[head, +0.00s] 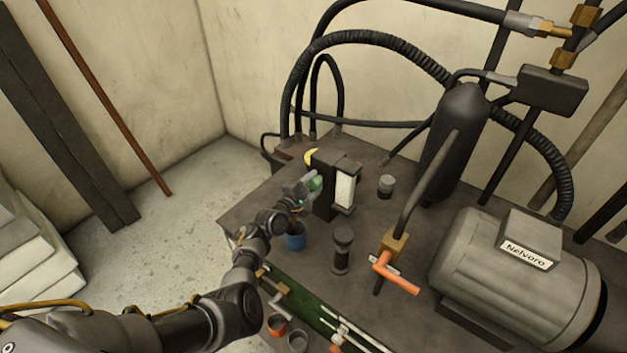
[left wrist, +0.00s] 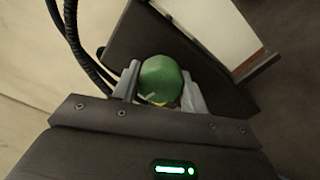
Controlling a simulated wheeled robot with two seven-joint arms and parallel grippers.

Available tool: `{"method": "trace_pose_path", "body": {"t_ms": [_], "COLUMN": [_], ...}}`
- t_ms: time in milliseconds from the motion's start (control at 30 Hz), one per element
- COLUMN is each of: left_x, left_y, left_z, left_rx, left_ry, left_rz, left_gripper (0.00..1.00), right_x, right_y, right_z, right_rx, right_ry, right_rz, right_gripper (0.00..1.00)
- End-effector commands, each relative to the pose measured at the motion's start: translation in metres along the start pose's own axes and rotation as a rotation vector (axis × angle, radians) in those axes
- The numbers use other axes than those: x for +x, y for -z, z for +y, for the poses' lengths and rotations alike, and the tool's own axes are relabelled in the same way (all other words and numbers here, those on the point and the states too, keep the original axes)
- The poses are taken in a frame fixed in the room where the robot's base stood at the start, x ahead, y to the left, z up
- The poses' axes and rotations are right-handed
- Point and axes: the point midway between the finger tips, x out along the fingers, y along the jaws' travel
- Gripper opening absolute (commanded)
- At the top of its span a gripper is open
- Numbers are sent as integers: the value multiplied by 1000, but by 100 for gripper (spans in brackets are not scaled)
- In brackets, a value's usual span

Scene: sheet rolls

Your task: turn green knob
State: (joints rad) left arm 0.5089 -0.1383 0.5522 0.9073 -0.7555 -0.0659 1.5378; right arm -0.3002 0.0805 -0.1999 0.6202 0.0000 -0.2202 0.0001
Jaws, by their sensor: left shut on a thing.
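The green knob (head: 316,184) sits on the left side of a dark upright block (head: 324,190) with a white panel, at the back left of the machine bench. In the left wrist view the green knob (left wrist: 160,80) lies between the two fingers of my left gripper (left wrist: 158,88), one finger on each side. My left gripper (head: 303,187) also shows in the head view, reaching in from the left and shut on the knob. Part of the knob is hidden by the fingers. My right gripper is in neither view.
A blue cup-like part (head: 296,241) stands just below my left gripper. A black post (head: 342,252) and an orange-handled valve (head: 398,274) stand to the right. A grey motor (head: 510,280) fills the right side. Black hoses (head: 350,40) arch behind. Open floor (head: 150,240) lies left.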

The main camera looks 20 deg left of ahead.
Motion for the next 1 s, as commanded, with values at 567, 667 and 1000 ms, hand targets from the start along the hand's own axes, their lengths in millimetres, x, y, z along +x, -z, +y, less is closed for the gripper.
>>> {"method": "trace_pose_path", "body": {"t_ms": [567, 667, 1000], "left_x": [0, 0, 0], "left_y": [0, 0, 0], "left_z": [1, 0, -1], "left_rx": [-540, -621, -821], "left_ry": [1, 1, 1], "left_rz": [2, 2, 2], "left_gripper": [20, 20, 20], "right_x": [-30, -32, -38], "right_y": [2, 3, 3], "right_z": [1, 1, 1], "right_rx": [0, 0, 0], "right_ry": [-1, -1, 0], "right_rz": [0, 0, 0], "right_gripper": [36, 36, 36]}}
